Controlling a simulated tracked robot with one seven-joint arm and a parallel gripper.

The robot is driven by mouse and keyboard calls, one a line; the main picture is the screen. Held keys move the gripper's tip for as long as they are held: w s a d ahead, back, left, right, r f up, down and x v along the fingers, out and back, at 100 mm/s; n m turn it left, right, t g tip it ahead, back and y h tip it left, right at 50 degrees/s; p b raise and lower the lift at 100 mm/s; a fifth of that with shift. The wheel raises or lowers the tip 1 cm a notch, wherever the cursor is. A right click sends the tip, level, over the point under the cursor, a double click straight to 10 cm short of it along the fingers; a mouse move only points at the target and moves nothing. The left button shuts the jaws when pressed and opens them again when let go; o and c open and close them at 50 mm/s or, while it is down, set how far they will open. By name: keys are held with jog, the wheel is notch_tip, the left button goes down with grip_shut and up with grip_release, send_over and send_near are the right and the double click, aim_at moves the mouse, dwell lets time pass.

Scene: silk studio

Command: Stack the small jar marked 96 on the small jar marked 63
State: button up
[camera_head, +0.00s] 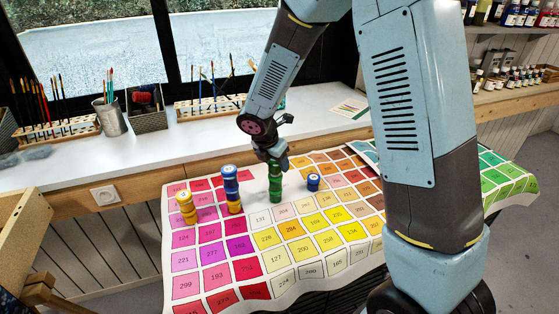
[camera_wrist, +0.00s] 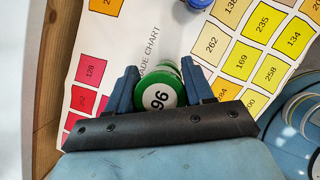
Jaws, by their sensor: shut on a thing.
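The green jar marked 96 (camera_wrist: 158,97) is between the two fingers of my gripper (camera_wrist: 168,88), its white numbered lid facing the wrist camera. In the head view my gripper (camera_head: 274,158) points down at the top of a green column (camera_head: 275,186) standing upright on the colour chart. The column looks taller than a single jar, and more green shows just behind jar 96 in the wrist view. I cannot tell whether jar 96 touches what is below it. No number 63 is readable in either view.
A blue jar (camera_head: 313,183) stands alone right of the green column. To the left are a stack with blue jars (camera_head: 231,181) above yellow and a yellow stack (camera_head: 187,207). The chart (camera_head: 286,292) in front is clear. A white counter (camera_head: 150,147) with brush holders lies behind.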

jog(key=shift+f, duration=0.5)
dwell(0.3)
jog(key=o, duration=1.2)
jog(key=shift+c, duration=0.2)
jog(key=v, duration=1.3)
jog(key=s+d+r+m, duration=0.8)
jog(key=d+r+m, duration=0.3)
jog(key=d+m, duration=0.25)
jog(key=s+d+r+m+t+y, duration=0.1)
jog(key=s+d+r+m, duration=0.1)
jog(key=s+d+m, duration=0.2)
jog(key=s+d+r+m+t+y, duration=0.1)
jog(key=s+d+m, duration=0.3)
jog(key=s+m, duration=0.6)
jog(key=shift+s+d+r+y, duration=0.35)
jog(key=shift+r+y, duration=0.05)
